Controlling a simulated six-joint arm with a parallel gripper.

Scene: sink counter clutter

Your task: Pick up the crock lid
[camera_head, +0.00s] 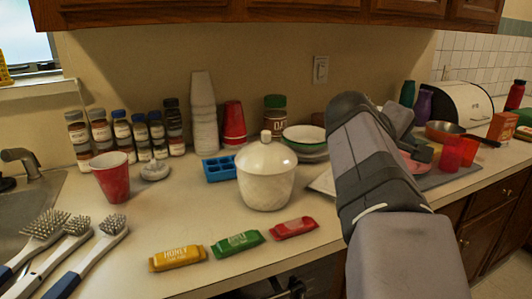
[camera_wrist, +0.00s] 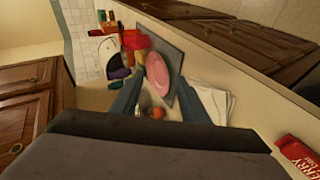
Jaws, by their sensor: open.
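The crock lid (camera_head: 265,152) is a white, domed lid with a small knob. It sits on the white textured crock (camera_head: 265,188) in the middle of the counter. My gripper (camera_head: 424,152) is to the right of the crock and well apart from it, over the dish area, partly hidden by my arm. In the wrist view my gripper (camera_wrist: 158,98) shows two spread fingers with nothing held between them. The crock and its lid do not show in the wrist view.
Red, green and yellow packets (camera_head: 238,242) lie in front of the crock. A blue tray (camera_head: 220,168) is close at its left, and stacked bowls (camera_head: 304,137) stand behind right. A pink plate (camera_wrist: 165,77) lies on a grey mat (camera_wrist: 181,47). Brushes (camera_head: 72,240) lie at the left.

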